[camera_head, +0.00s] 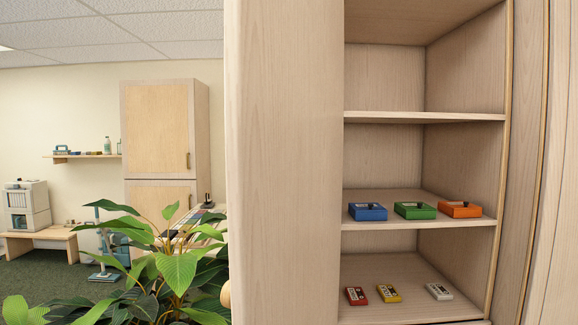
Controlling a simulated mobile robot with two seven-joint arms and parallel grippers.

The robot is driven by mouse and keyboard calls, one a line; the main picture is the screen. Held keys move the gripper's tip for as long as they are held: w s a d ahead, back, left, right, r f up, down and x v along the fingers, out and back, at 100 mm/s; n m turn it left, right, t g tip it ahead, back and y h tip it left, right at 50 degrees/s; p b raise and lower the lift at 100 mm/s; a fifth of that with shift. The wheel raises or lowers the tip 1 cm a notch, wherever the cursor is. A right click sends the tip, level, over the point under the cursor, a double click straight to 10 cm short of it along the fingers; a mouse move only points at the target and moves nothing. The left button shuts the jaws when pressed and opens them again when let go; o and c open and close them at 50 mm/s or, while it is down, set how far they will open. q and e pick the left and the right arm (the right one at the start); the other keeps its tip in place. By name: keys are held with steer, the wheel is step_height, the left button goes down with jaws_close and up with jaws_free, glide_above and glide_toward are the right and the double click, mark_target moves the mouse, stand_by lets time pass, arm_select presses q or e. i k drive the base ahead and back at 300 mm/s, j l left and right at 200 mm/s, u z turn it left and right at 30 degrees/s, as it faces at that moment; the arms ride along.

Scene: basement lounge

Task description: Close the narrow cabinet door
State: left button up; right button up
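A tall, narrow light-wood cabinet stands open in front of me, its shelves (425,117) showing. A broad wood panel (285,160) stands upright along the left of the opening, close to me. It looks like the cabinet door swung open, seen from its inner face. A small tan rounded piece (226,295) juts out at its lower left edge and may be its handle. The panel's hinge and its top and bottom ends are out of view. Neither of my grippers shows in the head view.
Blue (367,212), green (415,211) and orange (460,210) boxes sit on the middle shelf. Small red, yellow and white devices lie below. A leafy plant (175,270) stands left of the panel. A closed cabinet (157,130) and low bench (38,236) stand farther back.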

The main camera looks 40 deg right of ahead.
mark_target(284, 60)
steer(key=i+j+z, duration=0.15)
steer(key=z, duration=0.35)
steer(key=i+j+z, duration=0.15)
steer(key=z, duration=0.35)
steer(key=i+j+z, duration=0.1)
steer(key=j+z, duration=0.15)
steer(key=z, duration=0.2)
steer(key=j+z, duration=0.25)
steer(key=z, duration=0.25)
steer(key=i+j+z, duration=0.1)
steer(key=j+z, duration=0.4)
steer(key=i+j, duration=0.05)
steer(key=j, duration=0.05)
